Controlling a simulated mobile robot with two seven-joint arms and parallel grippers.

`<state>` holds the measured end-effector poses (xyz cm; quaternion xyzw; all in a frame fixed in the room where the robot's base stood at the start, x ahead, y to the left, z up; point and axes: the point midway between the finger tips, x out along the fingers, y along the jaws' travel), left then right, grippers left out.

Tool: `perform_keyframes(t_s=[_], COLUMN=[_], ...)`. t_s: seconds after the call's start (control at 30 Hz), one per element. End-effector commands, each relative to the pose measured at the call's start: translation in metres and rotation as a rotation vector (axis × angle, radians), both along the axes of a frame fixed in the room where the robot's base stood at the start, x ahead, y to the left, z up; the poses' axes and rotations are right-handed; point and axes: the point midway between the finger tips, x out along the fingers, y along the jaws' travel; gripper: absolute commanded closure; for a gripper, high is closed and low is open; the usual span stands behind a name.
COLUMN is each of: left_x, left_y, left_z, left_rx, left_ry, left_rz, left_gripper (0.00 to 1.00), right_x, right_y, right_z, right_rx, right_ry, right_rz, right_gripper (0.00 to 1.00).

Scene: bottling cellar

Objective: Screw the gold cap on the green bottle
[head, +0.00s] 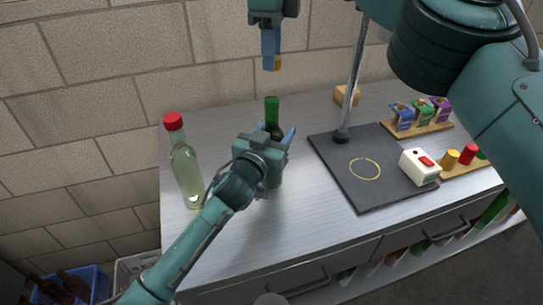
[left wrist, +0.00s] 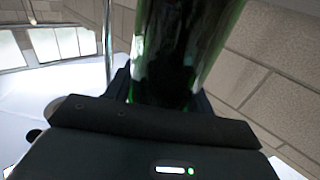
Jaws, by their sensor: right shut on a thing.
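The green bottle (head: 272,106) stands upright on the steel worktop. Its bright green neck top shows in the head view, while its lower body is hidden behind my left gripper. My left gripper (head: 275,132) has its fingers spread on either side of the bottle. The left wrist view shows the dark green glass (left wrist: 180,50) close to the palm; I cannot see finger contact clearly. My right gripper (head: 271,62) points down above the bottle, shut on the small gold cap (head: 277,63). The cap is clear of the bottle's mouth.
A red-capped bottle (head: 187,170) stands at left. To the right are a dark mat (head: 345,185) with a yellow ring and a pole, a white box (head: 420,167) with a red switch, coloured caps (head: 468,154) and small packets (head: 422,112). A wooden block (head: 346,95) lies behind.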

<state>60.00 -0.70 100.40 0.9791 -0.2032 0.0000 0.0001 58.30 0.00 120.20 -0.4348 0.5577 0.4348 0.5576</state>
Motion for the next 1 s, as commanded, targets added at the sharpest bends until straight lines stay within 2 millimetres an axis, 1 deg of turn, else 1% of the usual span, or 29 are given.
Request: perform_keyframes(t_s=[0.03, 0.07, 0.43, 0.57, 0.83, 0.9, 1.0], left_x=[0.000, 0.000, 0.000, 0.000, 0.000, 0.000, 0.000], left_y=[0.000, 0.000, 0.000, 0.000, 0.000, 0.000, 0.000], left_z=[0.000, 0.000, 0.000, 0.000, 0.000, 0.000, 0.000], left_rx=[0.000, 0.000, 0.000, 0.000, 0.001, 0.001, 0.001], left_ry=[0.000, 0.000, 0.001, 0.001, 0.001, 0.001, 0.001], left_rz=[0.000, 0.000, 0.000, 0.000, 0.000, 0.000, 0.000], left_gripper=[0.54, 0.56, 0.87, 0.88, 0.88, 0.88, 0.88], right_x=[0.000, 0.000, 0.000, 0.000, 0.000, 0.000, 0.000], right_y=[0.000, 0.000, 0.000, -0.001, 0.000, 0.000, 0.000], right_z=[0.000, 0.000, 0.000, -0.004, -0.041, -0.047, -0.050], right_rx=[0.000, 0.000, 0.000, -0.001, 0.000, 0.000, 0.001], right_ry=[0.000, 0.000, 0.000, 0.001, 0.002, 0.002, -0.001], right_rz=[0.000, 0.000, 0.000, 0.000, 0.001, 0.001, 0.000], right_gripper=[0.90, 0.90, 0.90, 0.90, 0.90, 0.90, 0.90])
